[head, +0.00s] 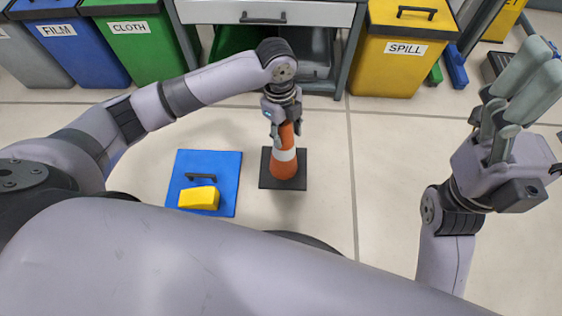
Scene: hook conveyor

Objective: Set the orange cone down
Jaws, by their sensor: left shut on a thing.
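The orange cone (284,170) has a white band and a black square base, and stands upright near the middle of the head view. My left gripper (284,122) comes down from above and is shut on the cone's tip, which it partly hides. The base looks level and at or very near the floor; I cannot tell whether it touches. My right gripper (513,95) is raised at the right, fingers upward, away from the cone. How far its fingers are apart is unclear.
A blue panel (232,172) with a black handle and a yellow block (199,198) lies left of the cone. Blue FILM, green CLOTH and yellow SPILL bins (388,66) line the back beside a drawer unit (270,12). Floor right of the cone is clear.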

